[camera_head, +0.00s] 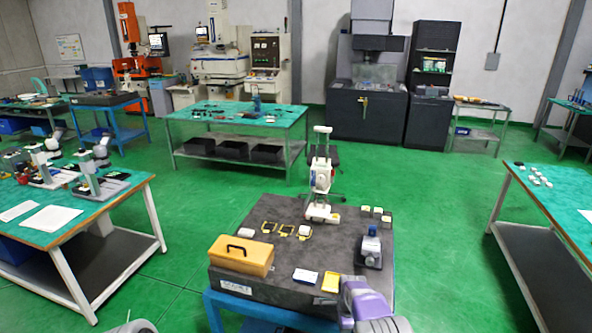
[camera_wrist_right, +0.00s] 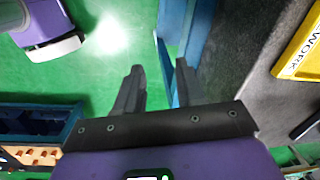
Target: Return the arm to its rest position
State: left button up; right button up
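My right arm (camera_head: 365,298) comes in at the bottom of the head view, with its purple wrist by the near right corner of the dark-topped table (camera_head: 235,287). In the right wrist view my right gripper (camera_wrist_right: 160,84) has its two dark fingers apart. Nothing is between them but a view of green floor and part of a blue frame (camera_wrist_right: 172,40). The fingers appear to be beside the table edge, not over its top. My left gripper does not show in either view.
Green benches (camera_head: 90,222) (camera_head: 560,190) stand left and right.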

jog(key=s+f+n+g+y+b, duration=0.15)
jog(key=s+f+n+b, duration=0.4)
jog(key=s+f, duration=1.15)
jog(key=s+a+n+y, duration=0.1)
jog(key=s+a+n, duration=0.1)
jog(key=s+n, duration=0.3)
jog(key=s+a+n+y+b, duration=0.1)
jog(key=s+a+n, duration=0.2)
jog(key=s, duration=1)
jog(key=shift+a+f+n+t, duration=0.2)
jog(key=shift+f+n+t, duration=0.25)
jog(key=shift+n, duration=0.4)
